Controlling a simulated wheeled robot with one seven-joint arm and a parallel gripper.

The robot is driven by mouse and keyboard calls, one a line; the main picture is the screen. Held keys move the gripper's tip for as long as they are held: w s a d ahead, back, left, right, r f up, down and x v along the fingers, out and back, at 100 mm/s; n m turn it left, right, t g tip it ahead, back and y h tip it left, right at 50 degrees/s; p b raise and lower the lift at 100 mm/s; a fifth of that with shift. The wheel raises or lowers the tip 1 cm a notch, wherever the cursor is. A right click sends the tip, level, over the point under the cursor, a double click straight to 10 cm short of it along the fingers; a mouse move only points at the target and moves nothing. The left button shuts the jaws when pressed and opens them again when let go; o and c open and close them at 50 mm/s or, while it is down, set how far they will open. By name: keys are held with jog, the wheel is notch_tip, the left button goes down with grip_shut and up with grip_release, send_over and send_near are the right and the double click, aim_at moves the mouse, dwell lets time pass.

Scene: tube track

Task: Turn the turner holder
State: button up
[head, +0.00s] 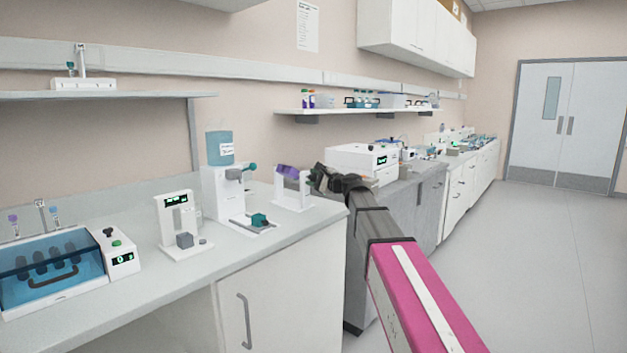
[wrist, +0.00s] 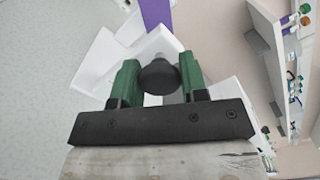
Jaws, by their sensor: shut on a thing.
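The turner holder is a white stand (head: 293,196) with a purple holder piece (head: 288,172) at its top, near the right end of the near bench. The purple piece also shows at the top of the wrist view (wrist: 156,12), with the white stand (wrist: 92,68) around and below it. A round black knob (wrist: 158,77) sits on the side facing my gripper. My gripper (head: 316,178) reaches in from the right in the head view. In the wrist view its two green fingers are shut on the knob, one on each side. The knob's contact faces are partly hidden.
Left of the stand are a white dispenser with a blue container (head: 220,148), a small white device (head: 178,225) and a blue-lidded shaker (head: 50,270). A white instrument (head: 362,162) stands behind my arm. Floor to the right is clear.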

jog(key=shift+m, duration=2.9)
jog(key=o, duration=0.9)
jog(key=shift+d, duration=0.1)
jog(key=v, duration=1)
jog(key=shift+s+d, duration=0.25)
jog(key=shift+s, duration=0.05)
jog(key=shift+c, duration=0.2)
